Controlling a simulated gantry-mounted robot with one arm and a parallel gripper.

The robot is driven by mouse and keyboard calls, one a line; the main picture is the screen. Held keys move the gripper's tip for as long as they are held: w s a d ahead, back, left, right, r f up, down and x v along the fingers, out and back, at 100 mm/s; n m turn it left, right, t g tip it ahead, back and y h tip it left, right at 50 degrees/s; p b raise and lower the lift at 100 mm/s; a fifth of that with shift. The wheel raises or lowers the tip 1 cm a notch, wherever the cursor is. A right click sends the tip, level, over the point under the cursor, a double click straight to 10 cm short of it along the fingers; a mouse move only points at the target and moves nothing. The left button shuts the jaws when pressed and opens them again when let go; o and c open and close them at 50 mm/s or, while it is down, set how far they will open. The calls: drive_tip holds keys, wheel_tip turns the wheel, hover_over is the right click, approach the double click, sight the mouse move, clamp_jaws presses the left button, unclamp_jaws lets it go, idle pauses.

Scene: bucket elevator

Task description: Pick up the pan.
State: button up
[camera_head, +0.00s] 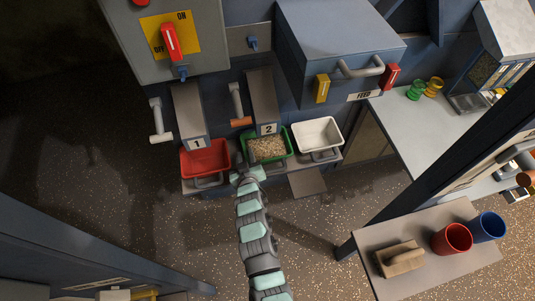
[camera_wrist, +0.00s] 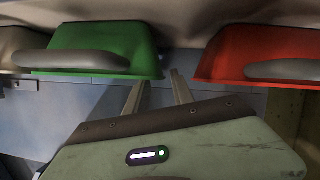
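Three pans with grey handles stand side by side: a red pan (camera_head: 206,160), a green pan (camera_head: 284,136) holding pale grain-like bits, and a white pan (camera_head: 318,133). The red and white ones look empty. My gripper (camera_head: 246,166) is by the front left corner of the green pan, near the gap to the red pan. In the wrist view, my gripper's fingers (camera_wrist: 160,82) are apart with nothing between them. They point between the green pan (camera_wrist: 146,45) and the red pan (camera_wrist: 255,45). The green pan's handle (camera_wrist: 75,61) is left of the fingers.
Chutes marked 1 (camera_head: 188,113) and 2 (camera_head: 262,98) hang above the red and green pans. A blue-grey FEED box (camera_head: 335,45) stands behind. A side table (camera_head: 430,255) holds a brush, a red cup and a blue cup. A dark post (camera_head: 430,185) crosses at right.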

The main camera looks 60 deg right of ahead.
sight(245, 149)
drive_tip(key=x, duration=0.3)
drive_tip(key=shift+w+d+f+b, duration=0.1)
drive_tip(key=shift+w+d+b, duration=0.15)
drive_tip(key=shift+d+b, duration=0.1)
clamp_jaws()
idle(1.1)
